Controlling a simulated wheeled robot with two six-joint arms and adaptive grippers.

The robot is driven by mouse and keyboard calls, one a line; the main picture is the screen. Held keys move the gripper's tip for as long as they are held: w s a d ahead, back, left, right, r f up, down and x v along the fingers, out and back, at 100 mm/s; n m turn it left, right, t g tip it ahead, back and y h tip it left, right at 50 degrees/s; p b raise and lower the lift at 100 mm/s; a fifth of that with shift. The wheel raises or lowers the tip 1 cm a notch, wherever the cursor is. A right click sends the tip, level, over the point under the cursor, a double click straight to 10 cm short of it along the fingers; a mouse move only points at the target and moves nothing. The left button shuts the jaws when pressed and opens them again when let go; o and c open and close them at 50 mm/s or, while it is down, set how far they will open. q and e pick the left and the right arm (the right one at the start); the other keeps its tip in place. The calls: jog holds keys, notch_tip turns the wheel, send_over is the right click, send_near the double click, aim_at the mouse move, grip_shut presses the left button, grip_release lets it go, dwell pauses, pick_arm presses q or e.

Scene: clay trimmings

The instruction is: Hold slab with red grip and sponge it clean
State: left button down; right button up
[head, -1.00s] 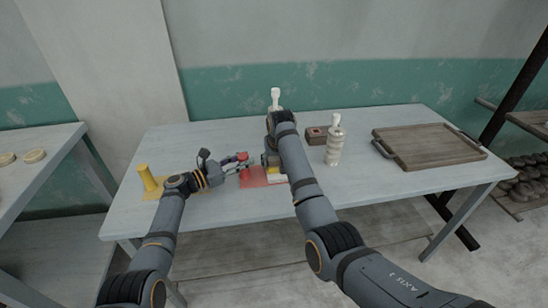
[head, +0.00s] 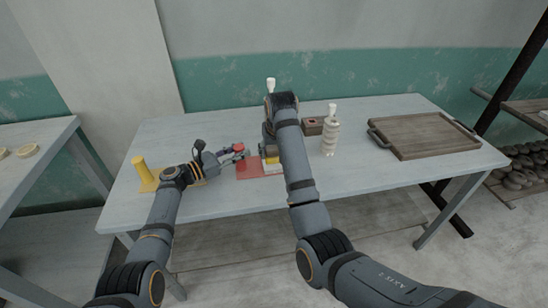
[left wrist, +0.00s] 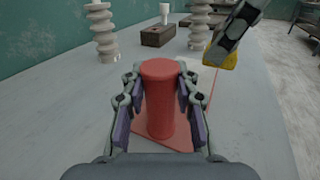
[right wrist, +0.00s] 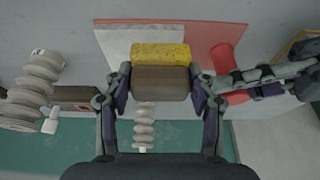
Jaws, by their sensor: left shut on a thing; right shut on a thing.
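A red slab (head: 247,171) with an upright red grip (left wrist: 160,98) lies on the table. A pale panel (right wrist: 125,45) lies over part of the red slab; I cannot tell whether it is a separate piece. My left gripper (left wrist: 160,105) is shut around the red grip, fingers on both sides. My right gripper (right wrist: 160,85) is shut on the brown block (right wrist: 160,82) of a yellow sponge (right wrist: 160,54). The sponge is over the pale panel; contact is unclear. In the head view my right arm hides part of the slab.
A yellow post on a yellow plate (head: 139,170) stands at the left. A wooden tray (head: 422,136) lies at the right. The table's front is clear.

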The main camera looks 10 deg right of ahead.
jog(key=shift+r, duration=1.75)
pick_arm(q)
jog(key=c, duration=0.9)
grip_release()
jog(key=shift+c, duration=0.2)
jog(key=shift+a, duration=0.1)
jog(key=v, duration=1.2)
